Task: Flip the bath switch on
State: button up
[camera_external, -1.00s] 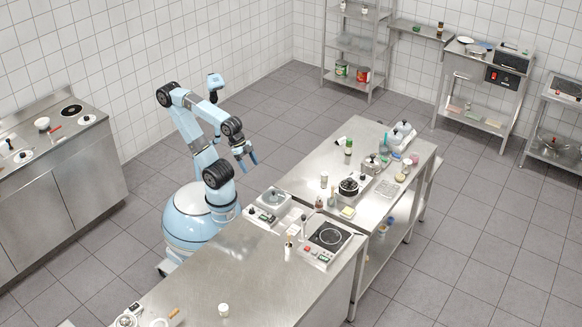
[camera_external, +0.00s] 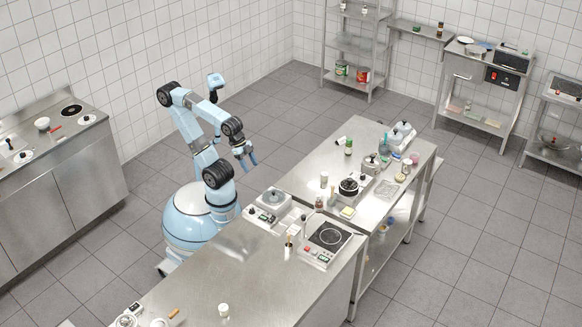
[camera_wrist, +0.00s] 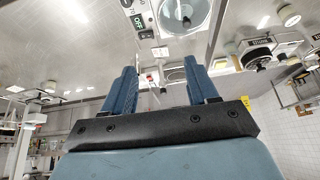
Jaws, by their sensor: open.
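The bath appears to be the appliance with a round metal basin (camera_external: 272,196) and a front control panel (camera_external: 262,217), at the back left end of the near steel counter. In the wrist view its basin (camera_wrist: 182,14) is at the top, beside a panel with a small green display (camera_wrist: 140,21). The switch and its position are too small to tell. My gripper (camera_external: 249,163) hangs in the air behind the bath, apart from it. In the wrist view my gripper (camera_wrist: 163,78) has two blue fingers spread apart with nothing between them.
A hot plate (camera_external: 329,236) with red buttons stands right of the bath, with a small white container (camera_external: 288,250) between them. A second steel table (camera_external: 310,174) behind holds a pot, bottles and other appliances. The near counter's middle (camera_external: 230,272) is mostly clear.

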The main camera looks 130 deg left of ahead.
jog(key=w+m+g, duration=0.1)
jog(key=w+m, duration=0.1)
jog(key=w+d+f+m, duration=0.1)
jog(key=w+m, duration=0.2)
jog(key=w+d+m+g, duration=0.1)
jog(key=w+m, duration=0.1)
jog(key=shift+w+f+m+g+y, duration=0.2)
jog(key=shift+w+m+g+y, duration=0.1)
jog(key=shift+m, duration=0.1)
grip_shut()
jog(key=w+d+f+m+g+y, duration=0.1)
jog(key=w+d+f+m+g, duration=0.2)
jog(key=w+m, duration=0.6)
jog(key=shift+d+f+m, duration=0.4)
jog(key=shift+f+m, duration=0.1)
jog(key=shift+f, duration=0.75)
jog(key=shift+w, duration=0.1)
